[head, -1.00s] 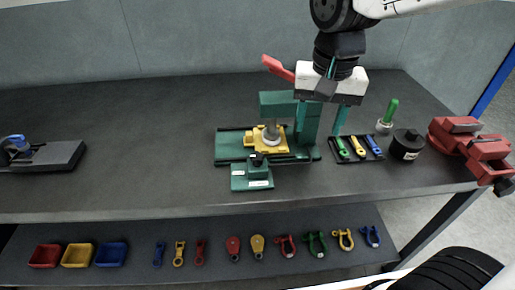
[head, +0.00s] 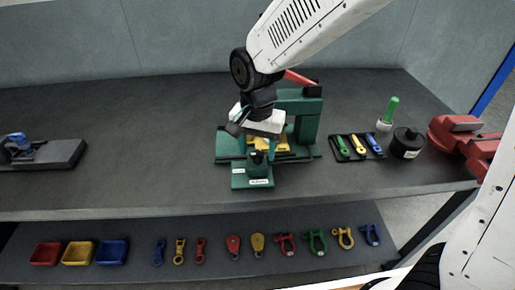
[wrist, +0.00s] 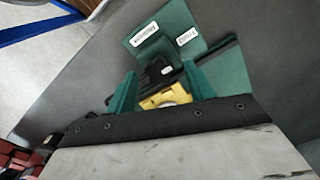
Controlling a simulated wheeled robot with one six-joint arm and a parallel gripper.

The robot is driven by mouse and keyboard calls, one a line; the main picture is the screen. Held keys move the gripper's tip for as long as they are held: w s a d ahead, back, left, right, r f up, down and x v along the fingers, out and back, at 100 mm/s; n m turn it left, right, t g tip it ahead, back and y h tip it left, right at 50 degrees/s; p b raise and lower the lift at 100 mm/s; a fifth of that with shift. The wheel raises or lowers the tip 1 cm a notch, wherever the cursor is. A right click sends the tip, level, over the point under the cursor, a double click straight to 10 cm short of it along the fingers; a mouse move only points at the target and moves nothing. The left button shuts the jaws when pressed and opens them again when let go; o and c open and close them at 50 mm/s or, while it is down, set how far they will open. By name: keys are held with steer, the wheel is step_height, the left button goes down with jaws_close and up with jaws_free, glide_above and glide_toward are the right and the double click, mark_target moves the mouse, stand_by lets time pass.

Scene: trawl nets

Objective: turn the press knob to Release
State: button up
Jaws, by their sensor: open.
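The green press (head: 298,112) stands on the dark bench, with a red lever at its top right. Its small green control block (head: 252,182) sits at the front and carries two white labels, also seen in the wrist view (wrist: 160,22); their text is too small to read surely. Contact cannot be told. The yellow fixture (wrist: 165,96) is partly hidden.
A black tray (head: 357,148) with green, yellow and blue pieces lies right of the press.

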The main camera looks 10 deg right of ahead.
steer(key=shift+f, duration=0.25)
steer(key=shift+c, duration=0.2)
steer(key=c, duration=0.9)
